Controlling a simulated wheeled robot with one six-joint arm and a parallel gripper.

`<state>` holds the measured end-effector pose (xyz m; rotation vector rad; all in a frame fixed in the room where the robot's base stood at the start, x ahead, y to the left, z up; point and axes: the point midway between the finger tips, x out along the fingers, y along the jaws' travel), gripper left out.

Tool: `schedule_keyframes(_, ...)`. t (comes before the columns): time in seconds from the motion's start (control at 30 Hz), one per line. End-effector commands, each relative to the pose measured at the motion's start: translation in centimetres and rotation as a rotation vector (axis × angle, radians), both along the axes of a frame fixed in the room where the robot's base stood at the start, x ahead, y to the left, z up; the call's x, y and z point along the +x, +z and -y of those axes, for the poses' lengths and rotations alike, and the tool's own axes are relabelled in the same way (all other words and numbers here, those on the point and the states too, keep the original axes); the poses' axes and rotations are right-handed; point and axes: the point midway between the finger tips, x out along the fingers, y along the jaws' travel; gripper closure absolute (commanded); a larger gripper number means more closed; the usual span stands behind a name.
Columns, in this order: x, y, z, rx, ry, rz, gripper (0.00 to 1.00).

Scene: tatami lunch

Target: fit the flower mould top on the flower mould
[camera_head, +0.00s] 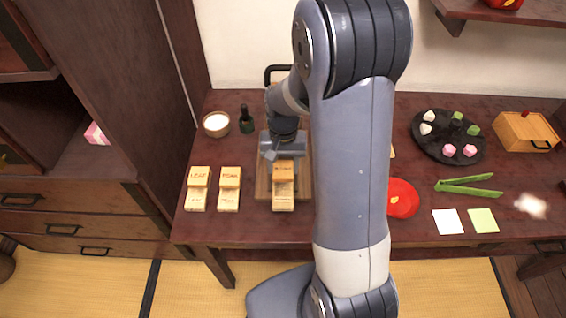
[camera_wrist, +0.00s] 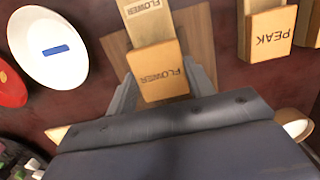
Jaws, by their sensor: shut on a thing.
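My gripper (camera_head: 283,155) is shut on the flower mould top (camera_wrist: 160,84), a pale wooden block marked FLOWER, with one finger on each side. In the head view the top (camera_head: 283,172) shows just in front of my gripper. The flower mould (camera_wrist: 150,24), a longer pale wooden piece also marked FLOWER, lies beyond the top in the wrist view. In the head view the mould (camera_head: 283,198) extends toward the table's front edge. The top overlaps the mould's near end in the wrist view; I cannot tell whether they touch.
The leaf mould (camera_head: 196,199) and peak mould (camera_head: 229,199) stand left of the brown board (camera_head: 262,185). A dark bottle (camera_head: 246,120) and white-filled bowl (camera_head: 216,124) are behind them. A red plate (camera_head: 402,198) and dark tray (camera_head: 428,147) are right of my arm.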

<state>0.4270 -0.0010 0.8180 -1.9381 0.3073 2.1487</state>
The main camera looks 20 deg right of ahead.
Motion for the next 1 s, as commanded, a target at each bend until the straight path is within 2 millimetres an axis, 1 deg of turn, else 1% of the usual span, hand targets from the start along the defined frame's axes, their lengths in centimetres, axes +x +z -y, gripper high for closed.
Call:
schedule_keyframes(0.5, 0.01, -0.02, 0.00, 0.000, 0.000, 0.001, 0.72)
schedule_keyframes(1.0, 0.01, -0.91, 0.00, 0.000, 0.000, 0.000, 0.72)
